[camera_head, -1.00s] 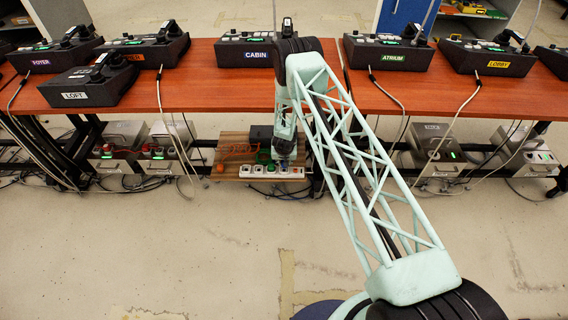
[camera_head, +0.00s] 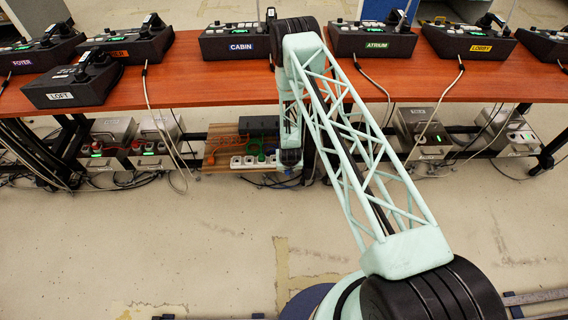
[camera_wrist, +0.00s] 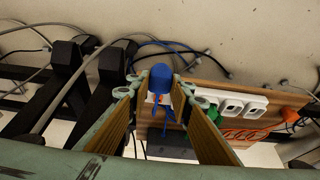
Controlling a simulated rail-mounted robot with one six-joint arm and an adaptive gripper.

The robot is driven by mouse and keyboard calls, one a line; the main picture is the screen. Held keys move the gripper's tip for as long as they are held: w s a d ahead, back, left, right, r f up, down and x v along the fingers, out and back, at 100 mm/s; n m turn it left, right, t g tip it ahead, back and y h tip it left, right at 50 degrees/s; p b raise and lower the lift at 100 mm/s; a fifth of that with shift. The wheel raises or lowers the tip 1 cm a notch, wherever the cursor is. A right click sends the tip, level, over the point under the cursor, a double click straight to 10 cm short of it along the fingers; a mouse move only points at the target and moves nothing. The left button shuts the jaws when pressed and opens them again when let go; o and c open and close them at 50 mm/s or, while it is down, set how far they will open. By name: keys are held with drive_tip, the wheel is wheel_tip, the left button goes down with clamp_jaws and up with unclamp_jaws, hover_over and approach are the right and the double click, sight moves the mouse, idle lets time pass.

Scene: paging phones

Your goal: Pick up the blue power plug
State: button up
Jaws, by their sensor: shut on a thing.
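My gripper (camera_wrist: 158,84) is shut on the blue power plug (camera_wrist: 161,77), which sits between its two fingertips in the wrist view. A blue cord (camera_wrist: 168,115) runs down from the plug between the fingers. The white power strip (camera_wrist: 238,103) lies beyond and to the right of the fingers, with a green plug (camera_wrist: 206,103) in it. I cannot tell whether the blue plug touches the strip. In the head view my gripper (camera_head: 290,158) is at the right end of the strip (camera_head: 240,162), and the blue plug is hidden there.
The strip rests on a wooden board (camera_wrist: 211,70) with an orange cord (camera_wrist: 245,133) and a black adapter (camera_head: 258,125). The table (camera_head: 180,85) with several phone consoles stands above. Black table legs (camera_wrist: 65,85) and loose cables are close on the left in the wrist view.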

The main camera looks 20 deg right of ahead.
drive_tip(key=shift+s+d+r, duration=0.1)
drive_tip(key=shift+s+d, duration=0.1)
drive_tip(key=shift+s, duration=0.45)
drive_tip(key=shift+r+p, duration=0.6)
drive_tip(key=shift+r, duration=0.65)
drive_tip(key=w+a+b, duration=0.3)
drive_tip(key=w+a, duration=0.4)
drive_tip(key=a, duration=0.2)
drive_tip(key=shift+w+a+b, duration=0.2)
drive_tip(key=shift+w+b, duration=0.05)
drive_tip(key=shift+b, duration=0.15)
idle(0.3)
idle(0.3)
